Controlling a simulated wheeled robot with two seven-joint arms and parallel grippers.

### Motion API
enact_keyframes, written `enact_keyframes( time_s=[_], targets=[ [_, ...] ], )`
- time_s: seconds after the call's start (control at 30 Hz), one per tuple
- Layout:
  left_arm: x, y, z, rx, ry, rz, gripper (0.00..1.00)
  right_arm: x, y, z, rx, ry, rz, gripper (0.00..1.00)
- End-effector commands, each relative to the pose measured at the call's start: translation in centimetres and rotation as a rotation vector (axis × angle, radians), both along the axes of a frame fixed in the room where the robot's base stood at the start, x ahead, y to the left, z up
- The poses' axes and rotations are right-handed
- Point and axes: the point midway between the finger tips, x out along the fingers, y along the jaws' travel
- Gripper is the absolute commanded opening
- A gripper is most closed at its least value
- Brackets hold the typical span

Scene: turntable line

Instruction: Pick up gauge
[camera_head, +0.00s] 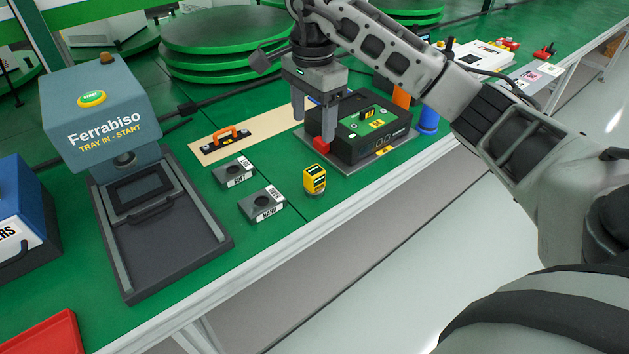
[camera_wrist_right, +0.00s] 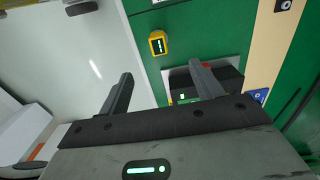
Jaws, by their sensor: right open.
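A small yellow and black block with a little display, which looks like the gauge (camera_head: 314,179), stands on the green table near its front edge. It also shows in the right wrist view (camera_wrist_right: 158,43), beyond the fingertips. My right gripper (camera_head: 314,122) is open and empty, with its fingers pointing down. In the head view it is above and behind the gauge, by the left end of a dark box. In the wrist view the gripper (camera_wrist_right: 161,76) is apart from the gauge. My left gripper does not show.
The dark box (camera_head: 365,148) with a green top is close to my right fingers. Two grey blocks (camera_head: 234,173) (camera_head: 261,205) lie left of the gauge. An orange-handled tool (camera_head: 226,137) lies on a tan strip. The Ferrabiso station (camera_head: 108,115) stands at left.

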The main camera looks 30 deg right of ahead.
Motion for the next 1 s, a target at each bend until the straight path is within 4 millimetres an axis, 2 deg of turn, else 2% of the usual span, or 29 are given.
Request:
enact_keyframes(
  time_s=[0.4,0.73,1.0],
  targets=[
    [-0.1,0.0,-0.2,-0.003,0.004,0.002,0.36,-0.1,0.0,-8.3,-0.002,0.006,-0.001,0.65],
    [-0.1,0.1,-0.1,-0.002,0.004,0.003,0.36,-0.2,0.0,-11.1,-0.001,0.005,-0.002,0.65],
    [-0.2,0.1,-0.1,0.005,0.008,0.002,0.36,-0.4,-0.1,-14.9,-0.001,0.003,-0.001,0.65]
  ],
)
